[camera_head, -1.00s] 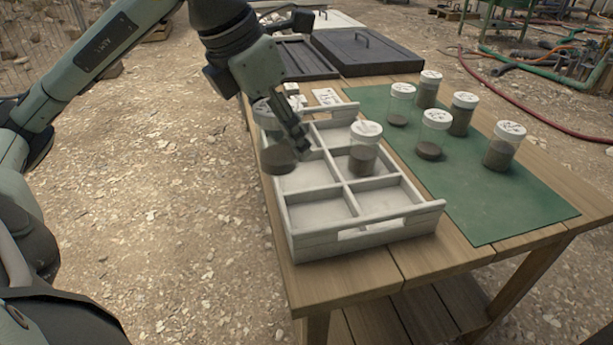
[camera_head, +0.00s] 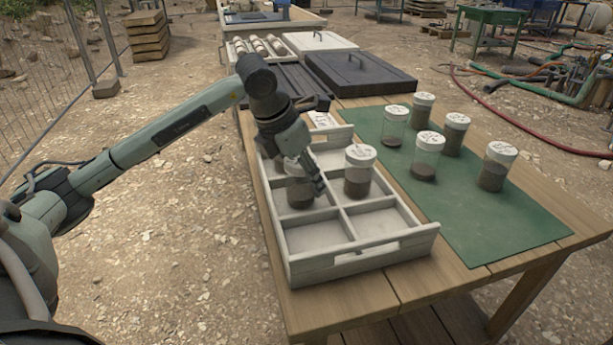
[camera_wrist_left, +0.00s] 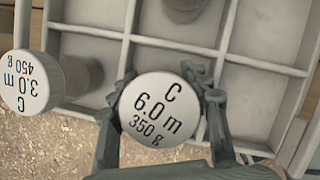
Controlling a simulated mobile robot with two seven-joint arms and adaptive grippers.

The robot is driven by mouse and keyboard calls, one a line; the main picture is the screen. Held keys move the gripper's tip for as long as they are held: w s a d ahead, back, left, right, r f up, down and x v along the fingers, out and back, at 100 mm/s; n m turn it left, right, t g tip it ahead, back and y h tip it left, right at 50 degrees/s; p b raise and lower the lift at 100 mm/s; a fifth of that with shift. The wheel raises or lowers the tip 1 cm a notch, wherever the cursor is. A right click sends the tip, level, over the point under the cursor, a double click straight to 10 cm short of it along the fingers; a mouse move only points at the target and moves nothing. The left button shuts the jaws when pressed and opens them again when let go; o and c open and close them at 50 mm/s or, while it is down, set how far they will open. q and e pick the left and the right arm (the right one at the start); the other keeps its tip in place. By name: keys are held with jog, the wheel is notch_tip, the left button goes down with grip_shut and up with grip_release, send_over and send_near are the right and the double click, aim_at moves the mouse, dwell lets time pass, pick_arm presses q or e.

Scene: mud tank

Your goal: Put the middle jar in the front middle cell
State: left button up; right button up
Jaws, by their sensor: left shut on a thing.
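In the head view this jar (camera_head: 299,192) is upright in or just over the middle cell of the tray's near-robot row. I cannot tell whether its base touches the floor. The white tray (camera_head: 365,262) has two rows of three cells. My left gripper (camera_head: 309,180) is shut on the jar and partly covers it. My right gripper is not in view.
Another jar (camera_head: 359,172) stands in the other row's middle cell. Several jars, one here (camera_head: 496,168), stand on the green mat (camera_head: 480,225). The nearest cells are empty.

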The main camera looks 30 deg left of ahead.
pick_arm(q)
jog(key=shift+f, duration=0.1)
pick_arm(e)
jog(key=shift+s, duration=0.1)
pick_arm(q)
jog(key=o, duration=1.5)
jog(key=shift+c, duration=0.2)
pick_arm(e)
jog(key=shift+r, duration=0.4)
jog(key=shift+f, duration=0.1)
